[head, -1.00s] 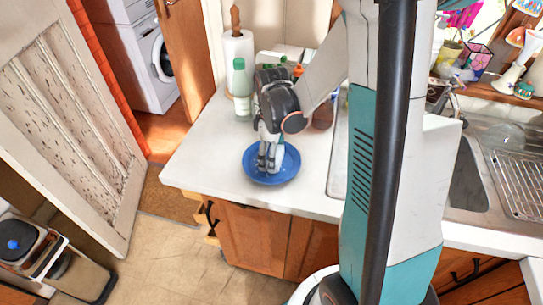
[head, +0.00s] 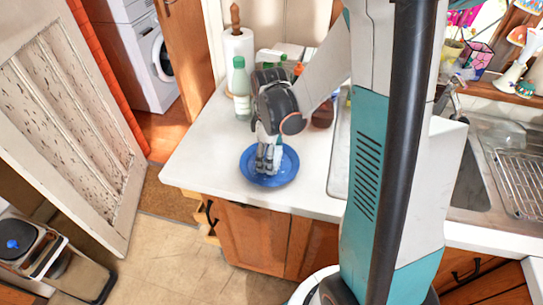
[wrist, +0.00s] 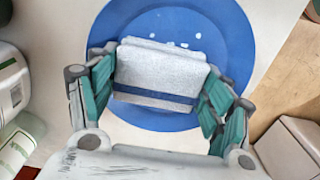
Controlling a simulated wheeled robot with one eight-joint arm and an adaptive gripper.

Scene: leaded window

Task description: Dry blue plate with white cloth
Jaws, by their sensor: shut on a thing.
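The blue plate (head: 288,166) lies on the white counter near its front edge. It fills the upper middle of the wrist view (wrist: 232,42), with a few small pale spots on its surface. My gripper (head: 267,168) points down over the plate. In the wrist view its green-padded fingers (wrist: 158,98) are on either side of a folded white cloth (wrist: 158,72) with a blue stripe, shut on it. The cloth is over the plate and covers its middle. Whether it presses on the plate I cannot tell. In the head view the cloth is mostly hidden by the fingers.
A green bottle (head: 241,88) and a paper towel roll (head: 239,52) stand behind my gripper on the counter (head: 205,150). Several bottles stand close behind my wrist. The sink (head: 470,180) is to the right. The counter left of the plate is clear.

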